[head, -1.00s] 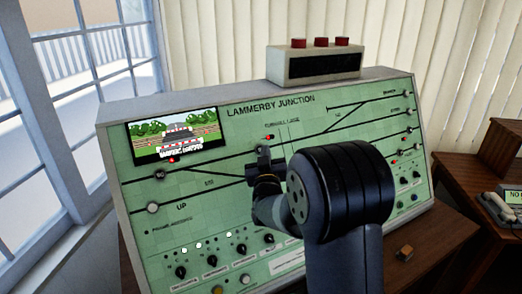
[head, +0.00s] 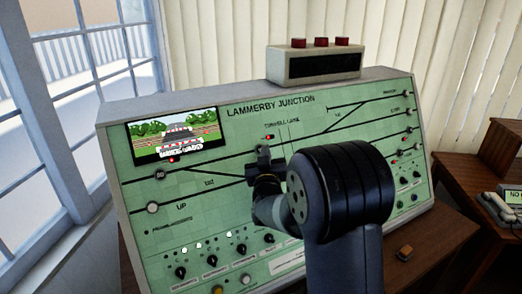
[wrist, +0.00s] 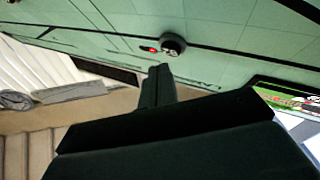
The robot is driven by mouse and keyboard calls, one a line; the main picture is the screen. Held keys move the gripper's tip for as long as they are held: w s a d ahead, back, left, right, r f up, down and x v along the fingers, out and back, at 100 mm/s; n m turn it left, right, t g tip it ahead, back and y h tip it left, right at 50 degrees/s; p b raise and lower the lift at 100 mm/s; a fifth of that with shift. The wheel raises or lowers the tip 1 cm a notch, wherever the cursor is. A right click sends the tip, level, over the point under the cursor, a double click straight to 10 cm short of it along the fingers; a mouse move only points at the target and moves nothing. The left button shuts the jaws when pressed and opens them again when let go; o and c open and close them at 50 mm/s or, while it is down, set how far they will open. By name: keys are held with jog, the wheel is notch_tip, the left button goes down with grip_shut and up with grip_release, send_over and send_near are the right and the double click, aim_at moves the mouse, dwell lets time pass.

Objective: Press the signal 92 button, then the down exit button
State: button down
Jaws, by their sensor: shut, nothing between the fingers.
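The green signal panel (head: 230,215) labelled Lammerby Junction fills the middle of the head view. My gripper (head: 262,155) is in front of its middle. In the wrist view my shut, empty gripper (wrist: 160,72) points at the panel, its tip just short of a round dark button (wrist: 172,46) beside a lit red lamp; I cannot tell whether they touch. The button's marking is too small to read surely as 92. I cannot read which is down exit.
A picture screen (head: 178,135) is at the panel's upper left. Knobs and lit lamps (head: 210,260) line its lower edge. A box with red buttons (head: 313,62) stands on top. A small brown block (head: 404,252) lies on the desk. A telephone (head: 500,210) is at right.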

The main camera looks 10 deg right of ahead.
jog(key=shift+w+f+b, duration=0.15)
jog(key=shift+b, duration=0.2)
jog(key=shift+w+a, duration=0.1)
jog(key=shift+w, duration=0.1)
jog(key=shift+w+a+f+b, duration=0.15)
jog(key=shift+w+f+b, duration=0.2)
jog(key=shift+b, duration=0.3)
dwell(0.4)
jog(key=shift+r, duration=0.1)
jog(key=shift+s+d+r+b, duration=0.3)
jog(key=shift+s+r, duration=0.1)
jog(key=shift+s, duration=0.3)
jog(key=s, duration=0.1)
jog(key=s+r, duration=0.1)
jog(key=s, duration=0.1)
jog(key=s+d+r, duration=0.1)
jog(key=shift+s+d+r+b, duration=0.1)
jog(key=shift+s+r+b, duration=0.1)
jog(key=shift+b, duration=0.1)
jog(key=shift+w, duration=0.1)
dwell(2.3)
